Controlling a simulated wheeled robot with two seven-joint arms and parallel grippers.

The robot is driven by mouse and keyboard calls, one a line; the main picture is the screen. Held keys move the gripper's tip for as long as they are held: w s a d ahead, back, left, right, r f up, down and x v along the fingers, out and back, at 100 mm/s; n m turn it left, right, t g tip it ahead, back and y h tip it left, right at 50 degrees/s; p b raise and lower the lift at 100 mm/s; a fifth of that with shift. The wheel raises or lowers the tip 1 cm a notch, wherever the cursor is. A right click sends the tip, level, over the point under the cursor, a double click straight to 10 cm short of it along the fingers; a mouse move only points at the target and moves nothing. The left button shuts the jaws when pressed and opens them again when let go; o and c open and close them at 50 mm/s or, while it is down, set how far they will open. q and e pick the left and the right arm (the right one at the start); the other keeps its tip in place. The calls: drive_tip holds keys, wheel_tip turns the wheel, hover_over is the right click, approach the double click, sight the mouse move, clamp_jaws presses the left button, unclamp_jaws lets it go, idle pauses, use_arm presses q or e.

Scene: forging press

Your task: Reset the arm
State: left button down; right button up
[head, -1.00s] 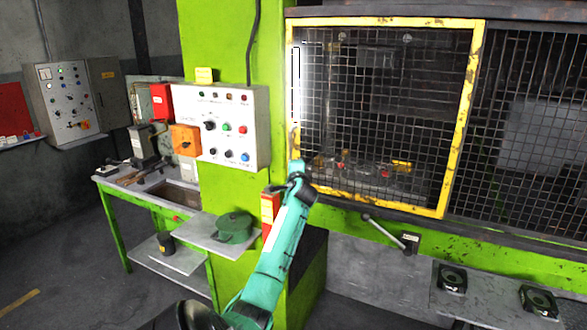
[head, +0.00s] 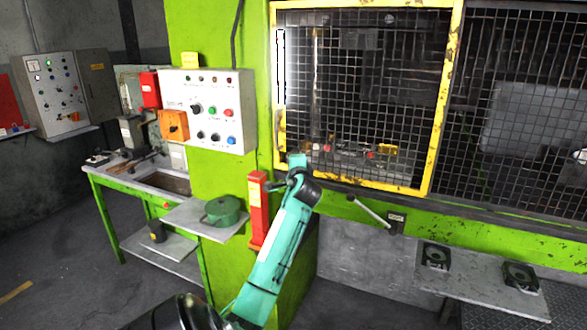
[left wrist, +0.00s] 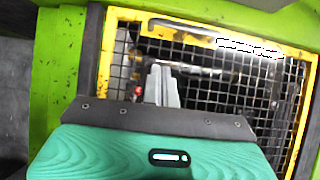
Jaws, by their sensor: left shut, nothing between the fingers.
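My left arm reaches up from the bottom in the head view. Its gripper (head: 297,160) is at the lower left corner of the yellow-framed mesh guard (head: 433,150), in front of it in the picture; I cannot tell whether they touch. In the left wrist view the grey fingers (left wrist: 162,86) are together and empty, with the mesh guard (left wrist: 104,75) behind them. My right gripper is in neither view.
A white control box (head: 207,125) with buttons is on the green column (head: 190,30). A red box (head: 258,205) is close beside my left arm. A lever (head: 372,212) sticks out below the guard. A grey shelf (head: 470,275) is at lower right.

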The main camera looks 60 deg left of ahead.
use_arm(q)
drive_tip(key=shift+s+d+f, duration=0.1)
drive_tip(key=shift+s+d, duration=0.25)
drive_tip(key=shift+d, duration=0.2)
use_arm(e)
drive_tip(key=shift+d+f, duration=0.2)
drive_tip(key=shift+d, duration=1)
